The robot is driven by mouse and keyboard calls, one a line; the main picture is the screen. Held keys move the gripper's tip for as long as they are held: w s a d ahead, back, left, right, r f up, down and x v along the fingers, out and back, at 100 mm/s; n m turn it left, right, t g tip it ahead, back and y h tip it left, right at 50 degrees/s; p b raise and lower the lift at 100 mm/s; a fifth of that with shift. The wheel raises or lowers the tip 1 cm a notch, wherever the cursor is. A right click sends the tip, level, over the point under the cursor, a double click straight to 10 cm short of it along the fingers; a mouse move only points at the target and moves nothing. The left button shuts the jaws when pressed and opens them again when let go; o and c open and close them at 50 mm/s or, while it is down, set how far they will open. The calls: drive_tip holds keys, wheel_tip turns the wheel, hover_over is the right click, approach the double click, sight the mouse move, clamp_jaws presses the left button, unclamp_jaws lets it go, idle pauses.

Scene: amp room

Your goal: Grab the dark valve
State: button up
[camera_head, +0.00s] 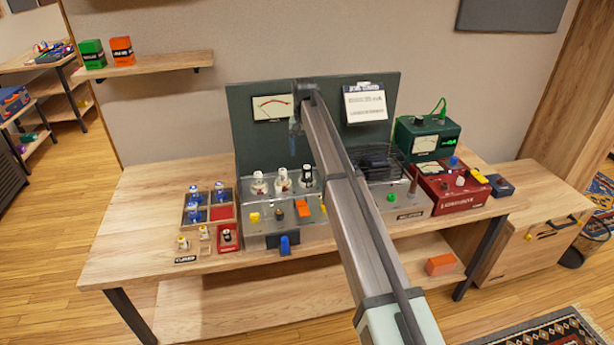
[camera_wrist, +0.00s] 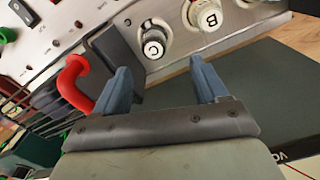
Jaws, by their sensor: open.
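The dark valve (camera_head: 307,176) stands upright at the right end of a row of valves on the amp's metal top (camera_head: 270,228). In the wrist view the dark valve (camera_wrist: 153,44) has a black body and a white cap marked C. Paler valves stand to its left in the head view (camera_head: 282,179); one marked B shows in the wrist view (camera_wrist: 208,16). My gripper (camera_wrist: 160,72) is open and empty. The dark valve appears between and just beyond its fingertips, with no visible contact. In the head view my gripper (camera_head: 294,127) is above the valves, partly hidden by my arm.
A dark block (camera_wrist: 112,48) and a red curved part (camera_wrist: 76,80) sit close to one finger. A dark green panel (camera_head: 245,120) rises behind the valves. A black wire cage (camera_head: 376,158) stands right of my arm. The table's left end (camera_head: 140,215) is clear.

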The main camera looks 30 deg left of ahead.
sight(307, 167)
wheel_tip(307, 167, down, 4)
drive_tip(key=shift+f, duration=0.15)
drive_tip(key=f, duration=0.2)
drive_tip(key=d+f, duration=0.1)
drive_tip(key=f, duration=0.1)
drive_tip(key=shift+w, duration=0.1)
drive_tip(key=shift+a+f, duration=0.1)
drive_tip(key=shift+f, duration=0.45)
drive_tip(key=c, duration=1.2)
